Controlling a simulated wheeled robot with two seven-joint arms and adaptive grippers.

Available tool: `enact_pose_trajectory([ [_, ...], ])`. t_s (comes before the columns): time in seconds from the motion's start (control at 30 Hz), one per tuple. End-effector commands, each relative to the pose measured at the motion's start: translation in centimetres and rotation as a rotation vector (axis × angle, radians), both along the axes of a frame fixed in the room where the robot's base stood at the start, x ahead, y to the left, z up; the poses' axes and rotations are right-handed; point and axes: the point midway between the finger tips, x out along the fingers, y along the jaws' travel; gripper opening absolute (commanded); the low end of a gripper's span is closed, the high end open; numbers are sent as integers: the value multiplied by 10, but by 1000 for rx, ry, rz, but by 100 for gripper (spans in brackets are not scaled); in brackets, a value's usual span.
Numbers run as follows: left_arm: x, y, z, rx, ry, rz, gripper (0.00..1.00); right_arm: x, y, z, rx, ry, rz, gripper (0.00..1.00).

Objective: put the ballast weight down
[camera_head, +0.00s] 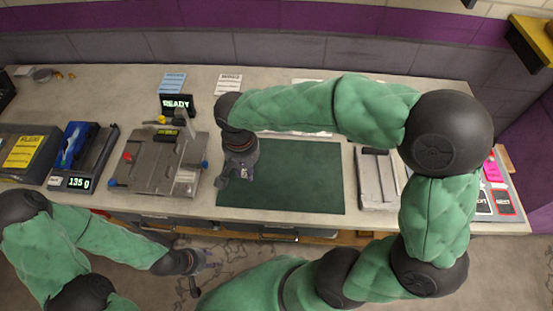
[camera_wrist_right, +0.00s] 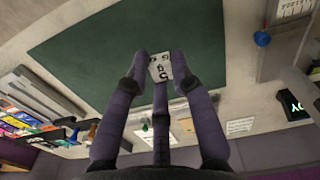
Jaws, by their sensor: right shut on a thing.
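My right gripper (camera_head: 232,183) points down over the left edge of the green mat (camera_head: 295,180). In the right wrist view, its fingertips (camera_wrist_right: 160,66) are closed on a small pale piece with dark marks, which I take for the ballast weight (camera_wrist_right: 161,70). Most of the weight is hidden by the fingers, and I cannot tell whether it touches the surface below. My left gripper (camera_head: 207,262) is low at the left, in front of the bench and apart from the weight. Its fingers are too small to judge.
Left of the mat stands a grey fixture (camera_head: 155,165) with coloured knobs, below a READY display (camera_head: 177,104). Farther left is a scale reading 135.0 (camera_head: 80,182). A pale grey tray (camera_head: 376,180) lies right of the mat. The mat's middle is clear.

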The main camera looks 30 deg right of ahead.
Motion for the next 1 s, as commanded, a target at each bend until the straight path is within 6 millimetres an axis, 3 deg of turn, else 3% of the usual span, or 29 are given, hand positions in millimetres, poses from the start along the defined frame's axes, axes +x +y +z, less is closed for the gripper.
enact_pose_trajectory([
  [0.4, 0, 0, -25, 0, 0, 0, 40, 17, -85, -42, 0, 0, -8, 15],
  [0.6, 0, 0, -38, 0, 0, 0, 40, 22, -110, -75, 0, 0, -4, 15],
  [1.0, 0, 0, -47, 0, 0, 0, 40, 26, -131, -100, -1, 1, -2, 15],
])
